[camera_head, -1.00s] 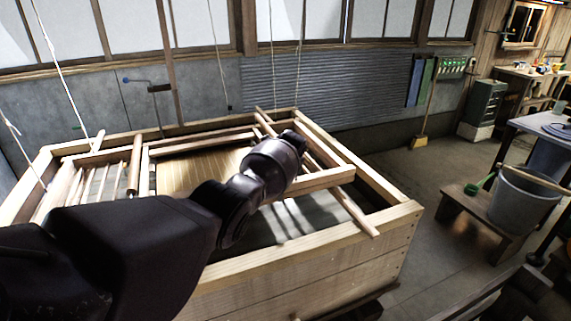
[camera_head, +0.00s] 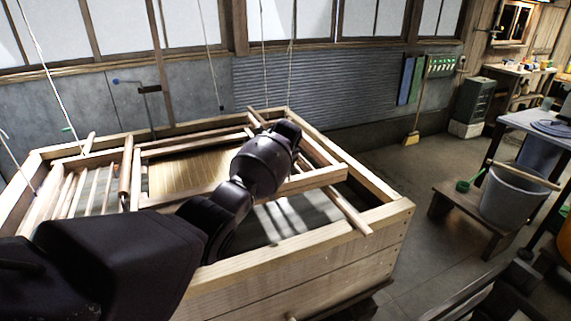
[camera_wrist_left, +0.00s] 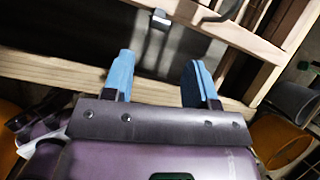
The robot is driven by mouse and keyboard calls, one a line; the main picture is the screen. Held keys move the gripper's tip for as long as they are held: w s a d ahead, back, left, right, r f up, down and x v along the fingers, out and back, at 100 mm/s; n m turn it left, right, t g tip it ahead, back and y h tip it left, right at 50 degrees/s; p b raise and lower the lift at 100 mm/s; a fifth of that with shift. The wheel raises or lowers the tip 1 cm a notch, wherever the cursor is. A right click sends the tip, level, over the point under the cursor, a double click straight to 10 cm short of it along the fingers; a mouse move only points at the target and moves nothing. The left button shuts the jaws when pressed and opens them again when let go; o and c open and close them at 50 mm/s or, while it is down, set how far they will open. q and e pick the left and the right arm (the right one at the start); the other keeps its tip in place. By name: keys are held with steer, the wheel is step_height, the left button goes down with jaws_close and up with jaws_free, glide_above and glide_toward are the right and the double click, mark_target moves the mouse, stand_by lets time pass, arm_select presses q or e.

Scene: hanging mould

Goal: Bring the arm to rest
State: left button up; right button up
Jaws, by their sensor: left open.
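My left arm (camera_head: 215,205) comes in from the lower left in the head view and reaches over the wooden vat (camera_head: 300,262). Its gripper is hidden behind the wrist there. In the left wrist view my left gripper (camera_wrist_left: 160,80) shows two blue fingers spread apart with nothing between them. The fingers lie in front of the vat's pale wooden edge (camera_wrist_left: 60,72); I cannot tell whether they touch it. The mould (camera_head: 190,172), a wooden frame with a tan slatted screen, lies across the vat. My right gripper is not in view.
Thin cords (camera_head: 205,50) hang down over the vat. A grey bucket (camera_head: 512,195) stands on a low wooden bench (camera_head: 462,205) at the right. A broom (camera_head: 413,137) leans against the back wall. The floor (camera_head: 400,175) between vat and bench is clear.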

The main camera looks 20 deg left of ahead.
arm_select(q)
steer(key=w+d+r+n+t+h, duration=0.1)
steer(key=w+d+r+n+t, duration=0.1)
steer(key=d+r+n+t, duration=0.3)
steer(key=w+d+r+n+t+h, duration=0.1)
steer(key=w+d+r+n+t, duration=0.15)
steer(key=r+n+t, duration=0.35)
steer(key=s+f+n+g+b, duration=0.1)
steer(key=s+f+n, duration=0.3)
steer(key=s+f, duration=0.7)
steer(key=s+d+f+n+g+h, duration=0.1)
steer(key=s+f+n, duration=0.3)
steer(key=s+f, duration=0.7)
steer(key=s+f+n+g+b, duration=0.1)
steer(key=s+f+n, duration=0.2)
steer(key=s+f, duration=0.8)
steer(key=s, duration=1.6)
steer(key=shift+s+d+f+n+h+b, duration=0.3)
steer(key=shift+s+n+h+b, duration=0.05)
steer(key=shift+s+n+h, duration=0.05)
steer(key=shift+c, duration=0.5)
